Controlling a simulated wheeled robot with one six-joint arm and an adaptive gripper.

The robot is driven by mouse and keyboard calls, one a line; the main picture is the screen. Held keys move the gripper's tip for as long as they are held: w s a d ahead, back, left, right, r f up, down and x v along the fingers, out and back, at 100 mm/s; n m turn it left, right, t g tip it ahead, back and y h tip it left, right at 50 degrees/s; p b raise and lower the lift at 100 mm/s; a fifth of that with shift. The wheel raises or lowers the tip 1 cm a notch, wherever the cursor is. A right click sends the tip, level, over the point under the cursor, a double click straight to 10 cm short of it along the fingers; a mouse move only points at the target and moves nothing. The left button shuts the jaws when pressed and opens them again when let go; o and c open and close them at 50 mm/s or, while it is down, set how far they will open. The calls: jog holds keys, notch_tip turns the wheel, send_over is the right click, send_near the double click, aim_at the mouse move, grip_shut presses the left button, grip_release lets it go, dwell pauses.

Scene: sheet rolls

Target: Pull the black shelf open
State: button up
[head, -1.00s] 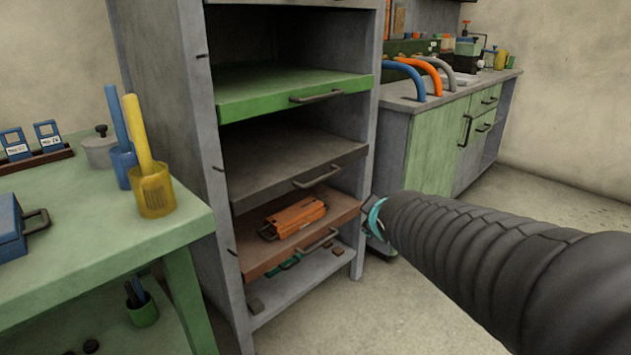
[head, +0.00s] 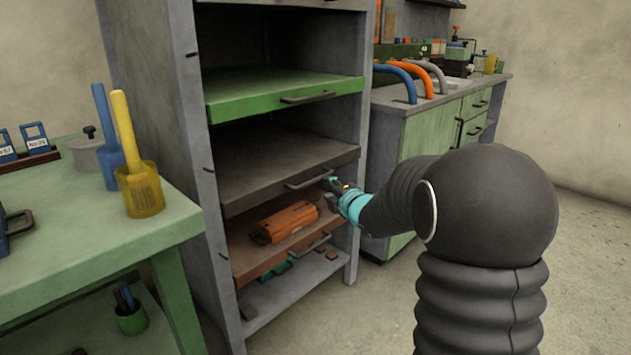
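The black shelf (head: 275,163) is a dark grey pull-out board in the middle of the grey rack, between a green shelf and a brown shelf. Its bar handle (head: 306,181) is on the front edge, right of centre. The shelf front looks about level with the rack's front posts. My gripper (head: 333,186) is at the right end of this handle, close in front of the shelf. It is small and partly hidden by its turquoise wrist band, so I cannot tell whether its fingers are apart or touch the handle.
The green shelf (head: 285,92) is above and the brown shelf (head: 252,252) with an orange case (head: 286,222) is below. A green table (head: 90,245) with blue and yellow tools stands at left. A green cabinet (head: 431,132) stands at right. Open floor lies in front.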

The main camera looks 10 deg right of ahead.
aim_at(317, 181)
jog(key=x, duration=1)
jog(key=shift+p, duration=0.4)
grip_shut()
